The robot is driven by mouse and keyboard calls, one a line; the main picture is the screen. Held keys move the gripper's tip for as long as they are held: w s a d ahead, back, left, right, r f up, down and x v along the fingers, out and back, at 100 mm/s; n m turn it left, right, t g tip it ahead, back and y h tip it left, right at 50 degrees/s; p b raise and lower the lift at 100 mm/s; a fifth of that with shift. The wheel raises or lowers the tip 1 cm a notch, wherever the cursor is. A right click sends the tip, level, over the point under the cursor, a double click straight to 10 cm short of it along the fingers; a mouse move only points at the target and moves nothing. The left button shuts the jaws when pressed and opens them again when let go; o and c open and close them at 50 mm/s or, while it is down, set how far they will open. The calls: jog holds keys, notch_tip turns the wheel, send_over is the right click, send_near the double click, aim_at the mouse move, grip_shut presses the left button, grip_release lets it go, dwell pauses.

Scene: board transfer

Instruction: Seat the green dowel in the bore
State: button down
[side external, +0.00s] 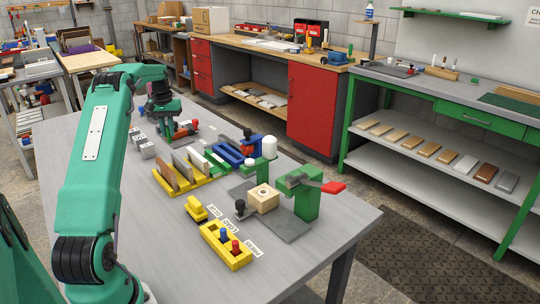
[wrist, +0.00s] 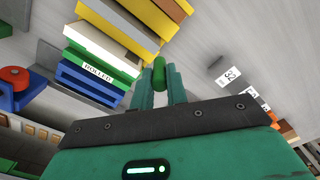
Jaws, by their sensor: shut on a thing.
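My gripper (wrist: 160,88) is shut on the green dowel (wrist: 159,72), which shows between the fingertips in the wrist view. In the side external view my gripper (side external: 163,112) is over the far left part of the bench, and the dowel cannot be made out there. A pale wooden block (side external: 264,199) with a round bore (side external: 263,191) in its top sits on a grey plate near the right end of the bench, well away from my gripper. The bore looks empty.
A green clamp (side external: 306,200) with a red handle stands beside the block. A yellow holder (side external: 238,262) carries a blue and a red peg. A yellow rack (side external: 184,192) with upright boards and blue racks (side external: 236,152) stand between my gripper and the block. Small grey blocks (side external: 147,150) lie left.

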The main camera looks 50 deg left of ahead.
jog(key=s+a+f, duration=0.1)
jog(key=s+a, duration=0.3)
jog(key=shift+n, duration=0.4)
jog(key=shift+w+d+f, duration=0.1)
jog(key=shift+w+f, duration=0.05)
jog(key=shift+f, duration=2.4)
jog(key=shift+w+d+f, duration=0.1)
jog(key=shift+f, duration=2.4)
jog(key=shift+f, duration=0.1)
jog(key=c, duration=1.4)
grip_release()
notch_tip(320, 180, up, 12)
jog(key=shift+r, duration=0.2)
